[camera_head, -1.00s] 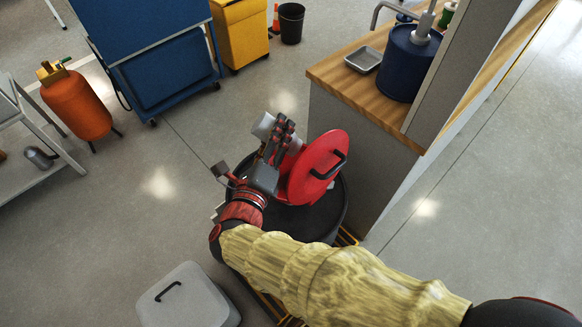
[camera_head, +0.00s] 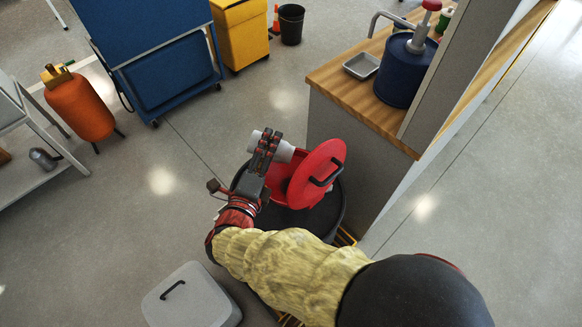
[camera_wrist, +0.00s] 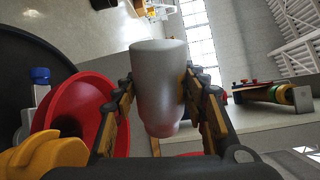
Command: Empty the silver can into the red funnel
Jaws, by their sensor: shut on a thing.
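The silver can (camera_head: 283,150) is held in my gripper (camera_head: 266,143), lying nearly on its side above the red funnel. It also fills the middle of the wrist view (camera_wrist: 158,90), between the fingers. Its mouth and contents are not visible. The red funnel (camera_head: 278,181) sits on a black drum (camera_head: 322,216), just below and right of my gripper. Its round red lid (camera_head: 318,163) with a black handle stands raised on the right side. My gripper and wrist cover part of the funnel and drum. Red funnel parts (camera_wrist: 88,92) show left of the can in the wrist view.
A wood-topped counter (camera_head: 340,85) with a grey tray (camera_head: 361,66) and a blue pump container (camera_head: 404,72) stands right of the drum. A grey box with a handle (camera_head: 190,300) is at the front. An orange tank (camera_head: 78,103) stands left, with clear floor between.

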